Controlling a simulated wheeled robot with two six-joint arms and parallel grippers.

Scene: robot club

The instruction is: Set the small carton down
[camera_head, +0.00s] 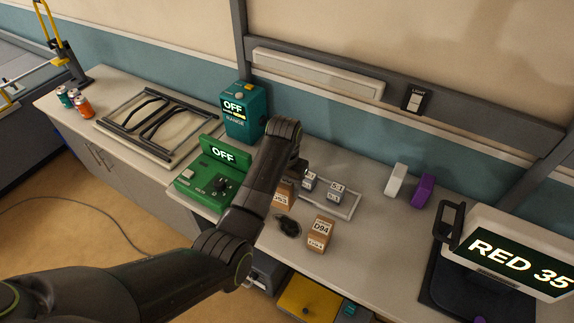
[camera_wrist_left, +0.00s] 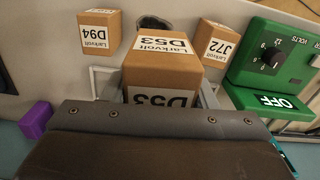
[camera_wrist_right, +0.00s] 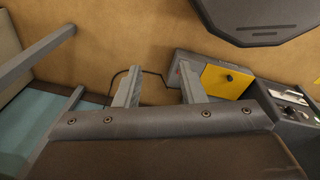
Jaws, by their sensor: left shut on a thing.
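My left gripper (camera_wrist_left: 163,92) is shut on a small brown carton labelled D53 (camera_wrist_left: 165,68), with a finger on each side of it. In the head view this carton (camera_head: 285,194) shows beside my left arm, near a shallow pale tray (camera_head: 350,206). I cannot tell whether its underside touches anything. A brown carton labelled D94 (camera_head: 320,233) stands on the bench, and a carton labelled J72 (camera_wrist_left: 213,44) is near the green unit. My right gripper (camera_wrist_right: 160,85) is open and empty, away from the bench top, with floor behind it.
A dark object (camera_head: 288,226) lies beside D94. The green unit (camera_head: 205,178) and teal RANGE unit (camera_head: 243,115) both read OFF. White (camera_head: 396,180) and purple (camera_head: 423,190) blocks stand at the back; a RED 35 screen (camera_head: 515,262) is right.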

